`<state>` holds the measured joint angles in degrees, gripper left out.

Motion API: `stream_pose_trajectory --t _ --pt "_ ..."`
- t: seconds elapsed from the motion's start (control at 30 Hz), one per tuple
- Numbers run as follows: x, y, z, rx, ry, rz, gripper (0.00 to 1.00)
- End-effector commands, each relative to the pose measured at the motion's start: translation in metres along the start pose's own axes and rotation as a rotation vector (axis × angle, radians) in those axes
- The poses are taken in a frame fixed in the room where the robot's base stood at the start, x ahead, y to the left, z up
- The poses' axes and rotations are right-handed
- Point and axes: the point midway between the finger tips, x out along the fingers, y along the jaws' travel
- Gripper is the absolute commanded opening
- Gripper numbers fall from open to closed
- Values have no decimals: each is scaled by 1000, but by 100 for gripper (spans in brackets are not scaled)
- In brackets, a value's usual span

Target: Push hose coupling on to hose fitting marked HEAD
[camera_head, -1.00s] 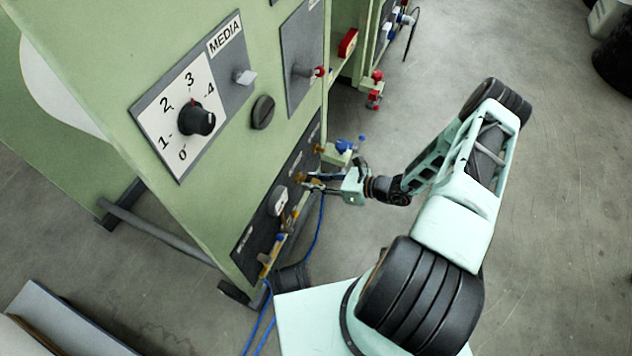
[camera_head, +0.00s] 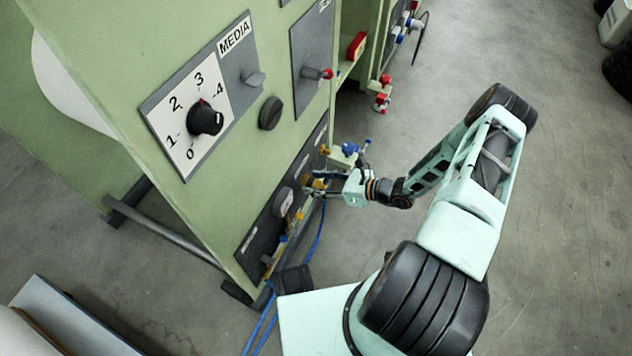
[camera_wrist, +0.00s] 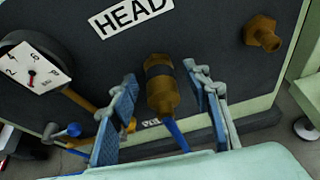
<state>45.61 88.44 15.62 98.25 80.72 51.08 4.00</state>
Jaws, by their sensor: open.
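In the wrist view a brass hose coupling (camera_wrist: 162,98) with a dark band points out from the dark panel below the HEAD label (camera_wrist: 130,14). A blue hose (camera_wrist: 177,134) runs from its near end. The fitting behind it is hidden, so I cannot tell how fully the coupling is seated. My gripper (camera_wrist: 160,76) is open, with one blue-padded finger on each side of the coupling and a visible gap on both sides. In the head view my gripper (camera_head: 324,188) is at the lower panel, where its fingers partly cover the brass parts.
Another brass fitting (camera_wrist: 262,34) sticks out at the upper right of the wrist view. A gauge (camera_wrist: 32,70) and a blue-handled valve (camera_wrist: 72,130) are at left. In the head view the green cabinet (camera_head: 120,90) fills the left; open floor (camera_head: 560,200) lies right.

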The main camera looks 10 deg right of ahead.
Motion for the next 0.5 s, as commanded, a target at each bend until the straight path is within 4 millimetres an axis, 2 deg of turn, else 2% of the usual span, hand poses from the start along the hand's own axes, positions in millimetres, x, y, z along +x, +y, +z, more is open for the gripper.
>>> stream_pose_trajectory --t 0.17,0.5 --pt "-22 -2 0 -2 2 -4 44" --pt "-92 -2 1 -1 0 -4 44"
